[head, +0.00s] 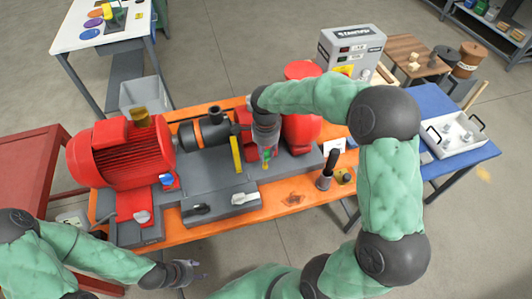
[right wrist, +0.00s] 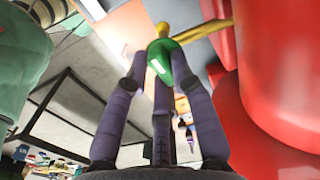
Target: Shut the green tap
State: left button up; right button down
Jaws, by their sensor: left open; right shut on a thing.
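The green tap (right wrist: 172,60) shows in the right wrist view as a green handle with a white mark, next to a yellow part. My right gripper (right wrist: 163,78) has its dark fingers closed around the green handle. In the head view the right gripper (head: 267,158) reaches down beside the red pump body, and only a small green bit of the tap (head: 271,153) shows. How far the handle is turned cannot be told. My left gripper (head: 192,272) is open and empty at the front, clear of the orange skid.
The orange skid (head: 292,198) carries a red motor (head: 120,155), a dark coupling and the red pump (head: 302,132). A yellow lever (head: 236,154) stands left of the right gripper. A dark-handled tool (head: 327,170) stands to its right. A blue table (head: 432,102) holds a white tray (head: 455,148).

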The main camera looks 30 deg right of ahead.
aim_at(266, 153)
jog(key=shift+m, duration=0.6)
jog(key=c, duration=1)
grip_release()
jog(key=shift+c, duration=0.2)
notch_tip(266, 153, up, 12)
